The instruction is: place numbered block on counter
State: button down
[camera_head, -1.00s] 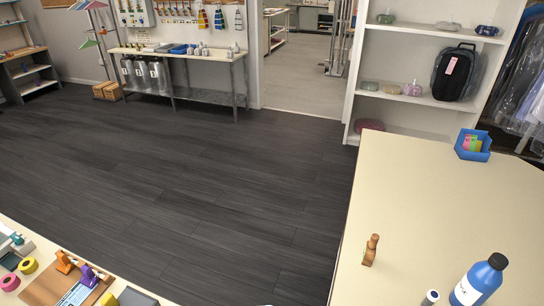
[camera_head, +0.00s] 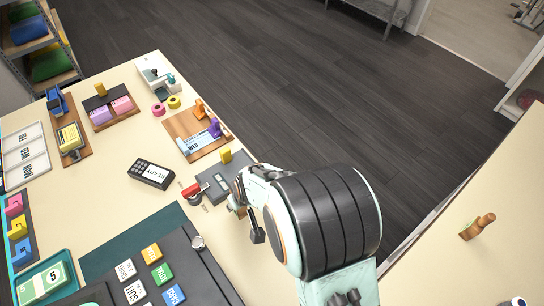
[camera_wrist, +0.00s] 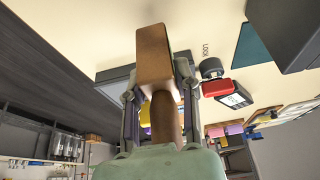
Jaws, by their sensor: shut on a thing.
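My gripper (camera_head: 240,198) is over the grey plate by the right edge of the left counter (camera_head: 105,185). In the wrist view it (camera_wrist: 160,98) is shut on a brown wooden piece (camera_wrist: 154,62) with a broad block end and a rounded handle. No number shows on this piece, and I cannot tell whether it touches the counter. At the left of the counter are a pink block (camera_head: 14,204), a yellow block (camera_head: 18,227) and a blue block (camera_head: 22,252) with marks too small to read. A green card (camera_head: 44,281) with a 5 lies in a tray.
A red-handled lock (camera_head: 193,190) and a dark READY device (camera_head: 151,173) are close to my gripper. A wooden board (camera_head: 192,138) with colored clips is beyond. Another wooden piece (camera_head: 478,226) stands on the right counter (camera_head: 510,190), which is mostly clear around it.

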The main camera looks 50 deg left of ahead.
jog(key=shift+a+f, duration=0.25)
jog(key=shift+f, duration=0.1)
jog(key=shift+w+a+f, duration=0.1)
jog(key=shift+a+f, duration=0.05)
jog(key=shift+f, duration=1.5)
jog(key=shift+f, duration=0.1)
jog(key=c, duration=0.8)
grip_release()
